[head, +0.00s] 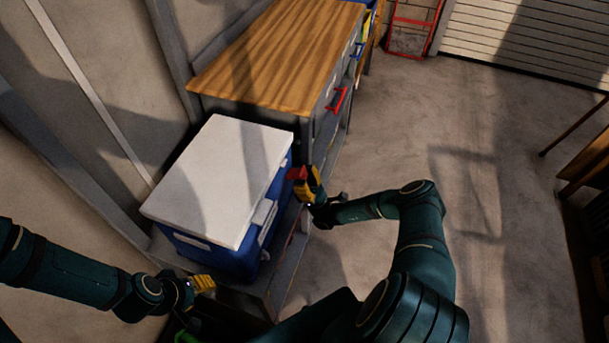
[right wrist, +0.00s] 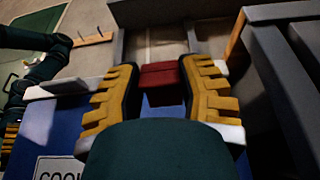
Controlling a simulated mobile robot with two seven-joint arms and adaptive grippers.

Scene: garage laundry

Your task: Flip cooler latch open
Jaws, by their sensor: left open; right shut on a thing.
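The cooler (head: 215,180) has a white lid, which is closed, and a blue body (head: 235,258). A red latch (head: 297,173) shows at the far end of its right side. My right gripper (head: 306,184) is at that latch, with its yellow fingers shut on it. In the right wrist view the red latch (right wrist: 162,76) sits between the fingertips, and part of the blue body (right wrist: 62,125) shows with a label. The fingers hide part of the latch. My left gripper (head: 203,284) is open and empty, near the cooler's front end, apart from it.
The cooler stands on a low grey shelf (head: 285,262). A wall is close on the left. The concrete floor (head: 480,190) to the right is clear.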

